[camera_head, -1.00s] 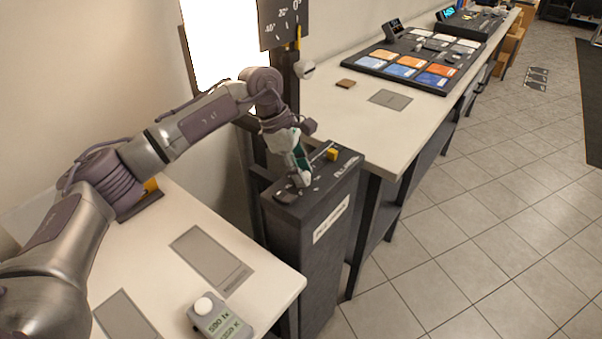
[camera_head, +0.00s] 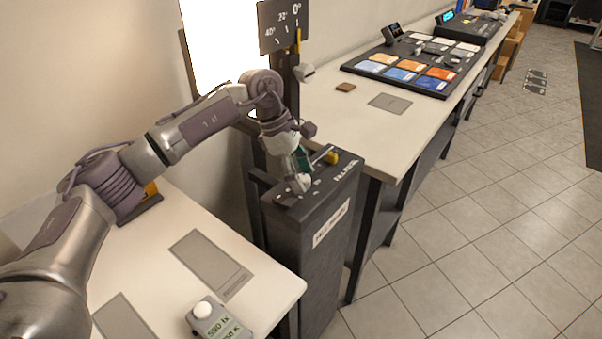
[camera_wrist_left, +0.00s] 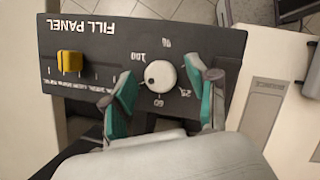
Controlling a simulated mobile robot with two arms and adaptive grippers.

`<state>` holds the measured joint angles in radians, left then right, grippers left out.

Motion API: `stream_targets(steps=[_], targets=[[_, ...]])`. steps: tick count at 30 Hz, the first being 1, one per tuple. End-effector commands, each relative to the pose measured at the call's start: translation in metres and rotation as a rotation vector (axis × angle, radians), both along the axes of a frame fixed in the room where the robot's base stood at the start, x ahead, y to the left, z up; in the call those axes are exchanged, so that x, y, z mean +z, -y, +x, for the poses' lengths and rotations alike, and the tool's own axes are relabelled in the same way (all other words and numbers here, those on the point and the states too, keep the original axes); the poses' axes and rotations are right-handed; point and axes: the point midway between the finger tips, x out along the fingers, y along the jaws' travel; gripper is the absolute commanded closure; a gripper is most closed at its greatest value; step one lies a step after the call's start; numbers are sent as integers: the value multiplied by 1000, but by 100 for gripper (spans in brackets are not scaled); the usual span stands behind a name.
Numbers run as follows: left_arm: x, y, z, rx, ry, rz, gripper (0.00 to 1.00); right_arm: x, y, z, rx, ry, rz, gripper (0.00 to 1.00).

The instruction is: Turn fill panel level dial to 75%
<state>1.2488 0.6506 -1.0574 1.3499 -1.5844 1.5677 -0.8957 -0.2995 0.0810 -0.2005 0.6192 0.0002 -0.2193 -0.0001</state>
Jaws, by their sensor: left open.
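The fill panel (camera_head: 335,183) is the dark top of a pedestal between two tables. In the left wrist view the fill panel (camera_wrist_left: 120,22) appears upside down. Its white round level dial (camera_wrist_left: 161,76) has a small dark dot on its left side, with printed numbers around it. The dial (camera_head: 300,182) also shows in the head view, partly hidden by the gripper. My left gripper (camera_wrist_left: 163,92) is open, its green-padded fingers on either side of the dial; I cannot tell whether they touch it. In the head view the left gripper (camera_head: 298,172) points down at the panel. My right gripper is not in view.
A yellow slider knob (camera_wrist_left: 70,62) sits on the panel beside the dial. A light meter box (camera_head: 218,318) stands on the near table (camera_head: 265,275). A dark board of coloured swatches (camera_head: 385,68) lies on the far table.

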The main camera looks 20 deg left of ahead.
Motion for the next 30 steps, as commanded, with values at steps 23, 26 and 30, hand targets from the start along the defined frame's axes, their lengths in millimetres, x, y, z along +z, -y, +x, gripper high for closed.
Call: stream_targets(steps=[23, 26, 30], targets=[[46, -116, -5, 6, -1, 0, 41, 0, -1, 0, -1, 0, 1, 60], [46, -128, -5, 3, -1, 0, 41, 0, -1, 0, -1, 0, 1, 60], [46, -138, -6, 2, -1, 0, 41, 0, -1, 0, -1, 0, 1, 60]])
